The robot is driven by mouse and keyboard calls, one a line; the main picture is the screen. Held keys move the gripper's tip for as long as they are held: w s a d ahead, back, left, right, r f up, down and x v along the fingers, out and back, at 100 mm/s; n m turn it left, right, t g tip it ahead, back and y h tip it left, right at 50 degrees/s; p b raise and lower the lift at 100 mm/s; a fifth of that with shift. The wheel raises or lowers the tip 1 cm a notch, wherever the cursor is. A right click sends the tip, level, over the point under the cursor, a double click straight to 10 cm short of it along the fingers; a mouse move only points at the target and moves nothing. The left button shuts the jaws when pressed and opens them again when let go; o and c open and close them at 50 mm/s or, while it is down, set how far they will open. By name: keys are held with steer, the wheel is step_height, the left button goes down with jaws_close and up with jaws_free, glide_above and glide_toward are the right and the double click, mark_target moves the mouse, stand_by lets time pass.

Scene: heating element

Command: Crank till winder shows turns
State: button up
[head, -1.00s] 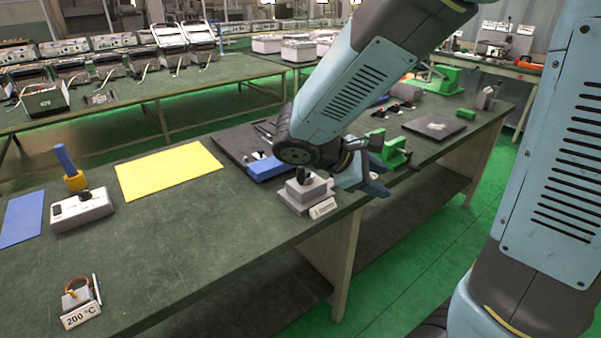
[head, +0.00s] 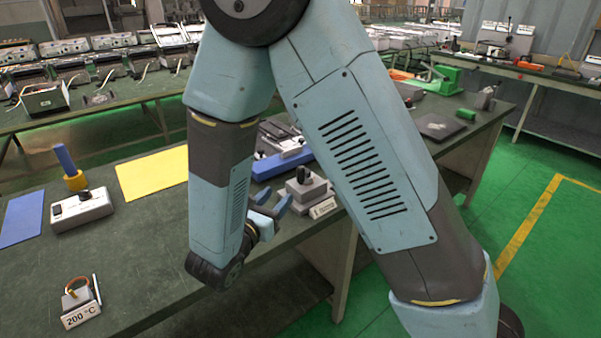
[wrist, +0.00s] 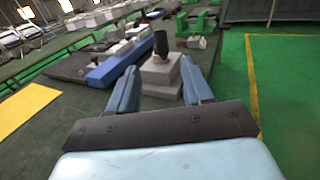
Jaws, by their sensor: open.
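My gripper (head: 275,202) is open and empty above the front edge of the near bench. It points at a grey stepped block (head: 306,190) with an upright black knob and a white label on its front. In the wrist view the same block (wrist: 161,72) shows beyond and between my two blue fingertips (wrist: 160,66), apart from them. Behind it lies a long blue bar (head: 283,165) with grey and black fittings beside it. I cannot tell which device is the winder, and no turn count is readable.
A yellow sheet (head: 150,173), a white switch box (head: 82,210), a blue-handled tool (head: 68,167) and a 200 °C stand (head: 80,300) are on the left of the bench. A dark plate (head: 440,126) lies at right. My arm hides the bench middle.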

mark_target(299, 174)
steer(key=x, duration=1.3)
steer(key=shift+w+d+r, duration=0.1)
steer(key=shift+w+d, duration=0.05)
steer(key=shift+w, duration=0.05)
steer(key=shift+c, duration=0.4)
jaws_close()
